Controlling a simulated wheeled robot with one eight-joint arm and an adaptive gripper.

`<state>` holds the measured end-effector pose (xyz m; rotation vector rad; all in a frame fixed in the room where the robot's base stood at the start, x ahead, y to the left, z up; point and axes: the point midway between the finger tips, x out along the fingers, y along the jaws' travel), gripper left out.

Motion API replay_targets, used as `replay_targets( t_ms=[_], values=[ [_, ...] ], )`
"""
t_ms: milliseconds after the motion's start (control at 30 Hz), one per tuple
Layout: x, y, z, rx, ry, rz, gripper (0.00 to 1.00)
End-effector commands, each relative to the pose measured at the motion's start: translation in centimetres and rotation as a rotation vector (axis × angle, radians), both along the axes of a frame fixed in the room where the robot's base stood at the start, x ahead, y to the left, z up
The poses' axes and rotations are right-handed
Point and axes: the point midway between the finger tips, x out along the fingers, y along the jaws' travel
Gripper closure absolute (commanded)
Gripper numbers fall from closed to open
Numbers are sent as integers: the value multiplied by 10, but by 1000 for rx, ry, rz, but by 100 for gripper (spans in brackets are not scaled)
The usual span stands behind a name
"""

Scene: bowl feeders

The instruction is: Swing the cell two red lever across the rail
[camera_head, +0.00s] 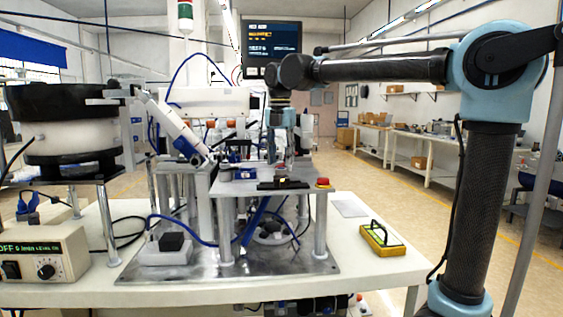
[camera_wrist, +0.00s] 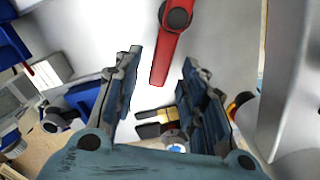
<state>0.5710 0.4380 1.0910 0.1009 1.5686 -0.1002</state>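A red lever (camera_wrist: 168,55) shows in the wrist view, with a dark round pivot cap (camera_wrist: 178,14) near the top edge. Its free end points down the picture, between the two fingers. My gripper (camera_wrist: 162,62) is open, with a finger on either side of the lever and visible space to each. I cannot tell whether the fingers are level with it or above it. In the head view my gripper (camera_head: 281,163) hangs over the raised metal plate in the middle of the bench. I cannot clearly make out the lever or the rail there.
A black bowl feeder (camera_head: 60,100) stands at left, above a control box (camera_head: 42,258). A red button (camera_head: 322,183) sits at the raised plate's right edge. A yellow device (camera_head: 382,239) lies on the right of the bench. Blue cables and posts crowd the middle.

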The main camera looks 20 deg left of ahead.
Motion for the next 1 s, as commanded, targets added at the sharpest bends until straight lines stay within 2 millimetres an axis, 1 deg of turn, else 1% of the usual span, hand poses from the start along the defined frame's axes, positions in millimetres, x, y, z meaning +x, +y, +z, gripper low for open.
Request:
replay_targets(
  t_ms=[300, 500, 600, 700, 1000],
  values=[
    [1, 0, 58, 0, 0, 0, 62],
    [2, 0, 89, 0, 0, 0, 62],
    [2, 0, 99, 0, 0, 0, 62],
    [2, 0, 105, 0, 0, 0, 62],
    [2, 0, 108, 0, 0, 0, 62]
  ],
)
